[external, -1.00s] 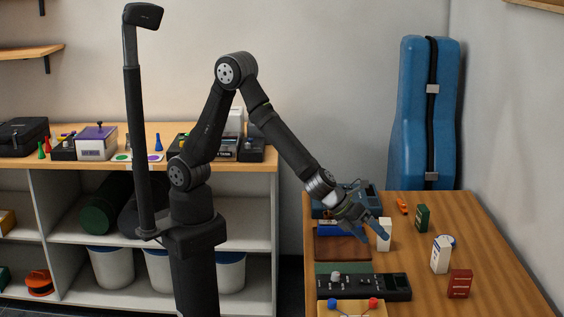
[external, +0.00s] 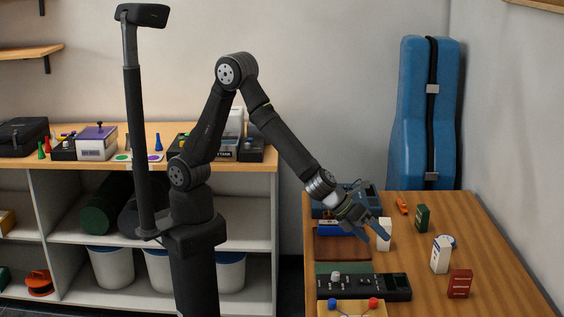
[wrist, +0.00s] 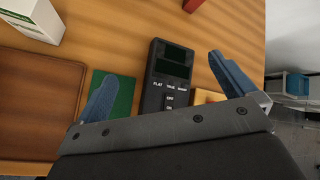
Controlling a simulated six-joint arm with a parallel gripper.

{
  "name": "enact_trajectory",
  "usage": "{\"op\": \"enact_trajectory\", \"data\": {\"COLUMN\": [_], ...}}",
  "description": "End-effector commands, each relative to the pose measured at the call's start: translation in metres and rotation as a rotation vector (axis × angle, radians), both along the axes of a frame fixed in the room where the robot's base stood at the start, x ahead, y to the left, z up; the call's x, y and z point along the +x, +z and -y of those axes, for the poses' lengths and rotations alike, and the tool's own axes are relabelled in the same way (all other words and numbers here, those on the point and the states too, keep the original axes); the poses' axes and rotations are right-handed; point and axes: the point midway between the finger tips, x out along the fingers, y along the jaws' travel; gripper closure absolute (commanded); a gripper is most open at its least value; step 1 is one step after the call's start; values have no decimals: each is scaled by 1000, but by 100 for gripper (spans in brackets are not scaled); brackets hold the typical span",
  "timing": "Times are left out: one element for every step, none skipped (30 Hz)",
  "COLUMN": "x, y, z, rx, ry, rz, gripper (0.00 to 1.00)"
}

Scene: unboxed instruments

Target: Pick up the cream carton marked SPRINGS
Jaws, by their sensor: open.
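Two cream cartons stand upright on the wooden table in the external view: one (external: 386,236) right beside my gripper, the other (external: 440,255) further right and nearer the camera. Their markings are too small to read, so I cannot tell which says SPRINGS. My gripper (external: 378,222) is open, its blue fingers pointing down and right, overlapping the nearer carton's left edge in the picture; contact cannot be told. In the wrist view my gripper (wrist: 162,68) has nothing between its fingers, and a pale carton (wrist: 30,18) is cut off at the top left.
A black tuner-like device (wrist: 168,75), a green flat piece (wrist: 112,106) and a brown board (wrist: 35,105) lie below the gripper. A dark red carton (external: 460,284) and a green carton (external: 422,218) stand on the table. The table's right side is mostly clear.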

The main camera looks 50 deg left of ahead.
Motion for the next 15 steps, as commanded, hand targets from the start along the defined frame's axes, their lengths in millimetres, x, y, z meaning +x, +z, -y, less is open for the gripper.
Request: {"op": "enact_trajectory", "data": {"x": [0,0,0,0,0,0,0,0,0,0,0,1,2,5,10], "y": [0,0,0,0,0,0,0,0,0,0,0,0,1,2,4], "z": [0,0,0,0,0,0,0,0,0,0,0,0,-1,-2,-4], "rx": [0,0,0,0,0,0,0,0,0,0,0,-1,-4,-10,-21], "ry": [0,0,0,0,0,0,0,0,0,0,0,4,13,30,66], "rz": [0,0,0,0,0,0,0,0,0,0,0,-2,-7,-16,-35], "gripper": [4,10,18,24,25,25,25,25,25,25,25,25,25,25,25]}}
